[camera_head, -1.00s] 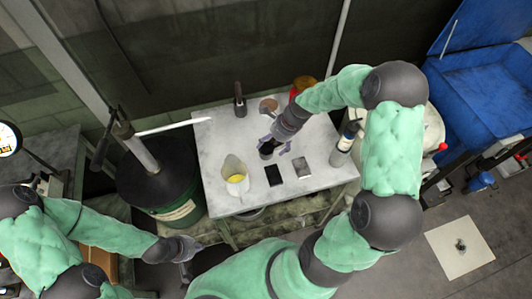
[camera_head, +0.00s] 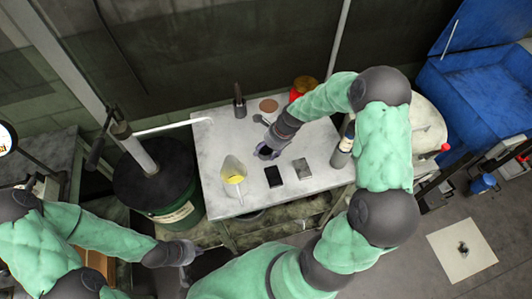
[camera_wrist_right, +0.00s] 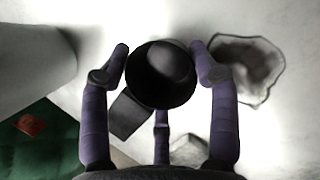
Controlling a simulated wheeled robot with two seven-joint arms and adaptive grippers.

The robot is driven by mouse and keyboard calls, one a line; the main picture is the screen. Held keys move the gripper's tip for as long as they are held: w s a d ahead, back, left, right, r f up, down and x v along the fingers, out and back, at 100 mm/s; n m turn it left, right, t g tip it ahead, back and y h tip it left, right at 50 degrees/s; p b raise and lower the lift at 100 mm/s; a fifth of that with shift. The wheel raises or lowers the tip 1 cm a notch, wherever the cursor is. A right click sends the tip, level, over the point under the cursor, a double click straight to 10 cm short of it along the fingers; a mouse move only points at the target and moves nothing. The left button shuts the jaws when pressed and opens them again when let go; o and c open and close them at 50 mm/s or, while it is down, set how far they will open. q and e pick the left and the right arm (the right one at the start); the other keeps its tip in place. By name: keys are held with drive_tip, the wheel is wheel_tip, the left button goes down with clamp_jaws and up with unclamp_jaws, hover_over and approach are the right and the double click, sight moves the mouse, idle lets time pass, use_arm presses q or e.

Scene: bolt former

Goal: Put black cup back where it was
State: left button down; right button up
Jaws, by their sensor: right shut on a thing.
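The black cup (camera_wrist_right: 160,75) fills the middle of the right wrist view, mouth facing the camera. My right gripper (camera_wrist_right: 161,62) is shut on it, with purple fingers on either side. In the head view my right gripper (camera_head: 267,151) is over the middle of the pale table (camera_head: 216,140), the dark cup mostly hidden in its fingers. I cannot tell whether the cup touches the tabletop. My left gripper (camera_head: 187,252) is low, in front of the table's left side, away from the cup; its fingers are too small to judge.
A glass beaker with yellow contents (camera_head: 234,171), a black slab (camera_head: 274,176) and a grey block (camera_head: 303,168) are near the right gripper. A brown disc (camera_head: 268,105), a red container (camera_head: 304,85), a dark upright tool (camera_head: 239,99) and a bottle (camera_head: 346,143) stand around.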

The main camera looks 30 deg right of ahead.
drive_tip(key=shift+c, duration=0.7)
drive_tip(key=shift+r, duration=0.3)
drive_tip(key=shift+c, duration=1.3)
drive_tip(key=r, duration=0.1)
drive_tip(key=r+p, duration=0.2)
drive_tip(key=shift+s+a+r, duration=0.1)
drive_tip(key=shift+s+r, duration=0.1)
drive_tip(key=shift+s, duration=0.05)
drive_tip(key=shift+c, duration=0.2)
drive_tip(key=s+a+r+p, duration=0.45)
drive_tip(key=s+r, duration=0.45)
drive_tip(key=s, duration=0.4)
drive_tip(key=w+a+n+g+h+b, duration=0.2)
drive_tip(key=w+n+g, duration=0.1)
drive_tip(key=w+n, duration=0.6)
drive_tip(key=w+a+n+g+h+b, duration=0.1)
drive_tip(key=w+a+n+g+b, duration=0.1)
drive_tip(key=w+n, duration=0.7)
drive_tip(key=a+n+g, duration=0.1)
drive_tip(key=n+g, duration=0.1)
drive_tip(key=n, duration=0.5)
drive_tip(key=shift+h, duration=0.4)
